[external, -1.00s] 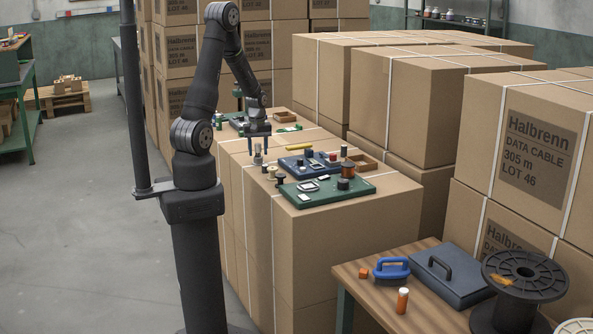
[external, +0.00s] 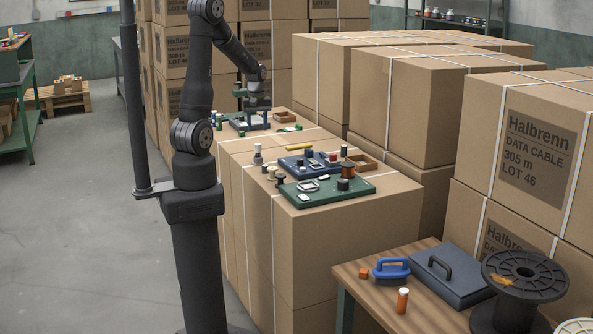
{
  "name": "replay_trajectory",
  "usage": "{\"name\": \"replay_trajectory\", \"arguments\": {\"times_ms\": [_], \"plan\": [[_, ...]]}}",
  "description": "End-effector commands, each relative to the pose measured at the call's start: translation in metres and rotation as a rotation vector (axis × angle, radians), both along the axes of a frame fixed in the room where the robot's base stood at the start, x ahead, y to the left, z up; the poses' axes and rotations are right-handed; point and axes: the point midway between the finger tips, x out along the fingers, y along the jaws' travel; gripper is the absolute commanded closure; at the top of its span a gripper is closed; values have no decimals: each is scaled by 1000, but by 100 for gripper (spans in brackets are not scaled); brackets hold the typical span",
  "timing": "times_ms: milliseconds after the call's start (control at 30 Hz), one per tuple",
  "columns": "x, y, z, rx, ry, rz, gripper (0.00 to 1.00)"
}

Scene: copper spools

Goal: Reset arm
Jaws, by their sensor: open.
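My gripper (external: 258,119) is open, with nothing seen between its fingers. It is above the far end of the carton stack, over or in front of a dark board (external: 246,123); the exact height is hard to tell. A small grey upright piece (external: 258,155) stands on the carton top, apart from the gripper. A copper-coloured spool (external: 347,171) stands near the blue board (external: 303,166). A green board (external: 322,191) at the near end carries a dark round piece (external: 343,184) and light plates. Small spools (external: 280,178) stand at its left.
An open brown tray (external: 363,162) and a yellow bar (external: 299,148) lie on the carton top (external: 375,196). Another brown tray (external: 285,117) is at the far end. Tall cartons (external: 430,100) stand to the right. A wooden table (external: 365,291) is at the front right.

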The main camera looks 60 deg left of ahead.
Motion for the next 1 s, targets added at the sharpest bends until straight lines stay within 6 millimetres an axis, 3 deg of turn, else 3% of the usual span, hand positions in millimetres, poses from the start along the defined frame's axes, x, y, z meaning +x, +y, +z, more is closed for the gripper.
{"name": "replay_trajectory", "arguments": {"times_ms": [200, 600, 767, 1000], "plan": [[0, 0, 17, 0, 0, 0, 54], [0, 0, 15, -1, 1, 0, 54], [-1, -1, 0, -3, 4, 0, 54], [-1, -1, -42, -3, 5, 0, 54]]}}
